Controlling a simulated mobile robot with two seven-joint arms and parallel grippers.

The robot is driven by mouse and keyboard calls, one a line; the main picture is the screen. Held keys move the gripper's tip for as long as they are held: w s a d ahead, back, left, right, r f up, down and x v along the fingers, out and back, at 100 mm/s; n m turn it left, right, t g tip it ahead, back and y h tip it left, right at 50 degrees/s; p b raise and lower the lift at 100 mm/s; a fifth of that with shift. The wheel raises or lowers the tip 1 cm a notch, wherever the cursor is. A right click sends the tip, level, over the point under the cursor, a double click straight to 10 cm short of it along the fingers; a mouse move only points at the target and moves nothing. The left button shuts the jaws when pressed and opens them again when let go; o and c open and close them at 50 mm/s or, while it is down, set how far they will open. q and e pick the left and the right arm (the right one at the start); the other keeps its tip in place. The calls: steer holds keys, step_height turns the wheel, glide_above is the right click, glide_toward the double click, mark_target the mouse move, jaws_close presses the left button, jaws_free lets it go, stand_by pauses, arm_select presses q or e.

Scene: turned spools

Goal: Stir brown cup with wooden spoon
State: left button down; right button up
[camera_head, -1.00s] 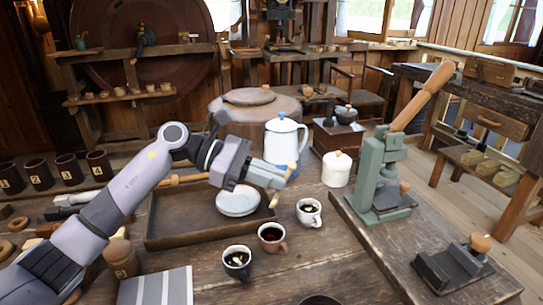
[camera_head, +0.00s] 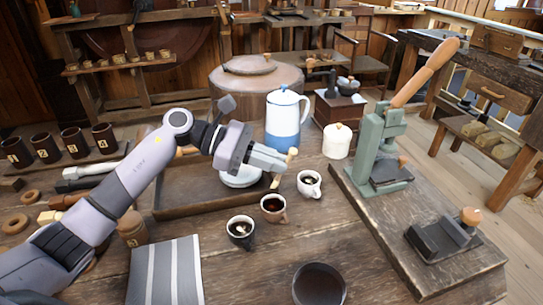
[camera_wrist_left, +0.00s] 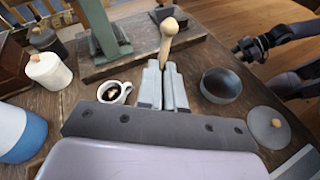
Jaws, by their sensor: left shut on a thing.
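The brown cup (camera_head: 273,209) stands on the table with dark liquid in it, between a black cup (camera_head: 240,233) and a white cup (camera_head: 309,185). My left gripper (camera_head: 281,164) is shut on the wooden spoon (camera_head: 291,155), above and behind the brown cup. The spoon's lower end shows below the fingers, close above the cup's far rim; I cannot tell whether it is inside. The left wrist view shows the spoon's rounded top (camera_wrist_left: 168,27) between the fingers; the brown cup is hidden there. My right gripper (camera_wrist_left: 243,50) seems to show small and dark in the left wrist view.
A dark bowl (camera_head: 320,285) is at the front. A blue-white pot (camera_head: 284,122) and a white lidded jar (camera_head: 337,141) stand behind. A wooden tray (camera_head: 180,212) with white plates lies left, a striped cloth (camera_head: 165,275) in front. A green press (camera_head: 380,150) stands right.

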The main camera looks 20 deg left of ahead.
arm_select(q)
step_height(320, 180, down, 8)
steer(key=b, duration=0.6)
steer(key=shift+w+a+r, duration=0.15)
steer(key=shift+a, duration=0.1)
arm_select(e)
steer(key=f, duration=0.3)
steer(key=a+f, duration=0.1)
steer(key=shift+w+f, duration=0.3)
steer(key=shift+w, duration=0.05)
steer(key=shift+r, duration=0.1)
stand_by(0.4)
arm_select(q)
steer(key=shift+b, duration=0.35)
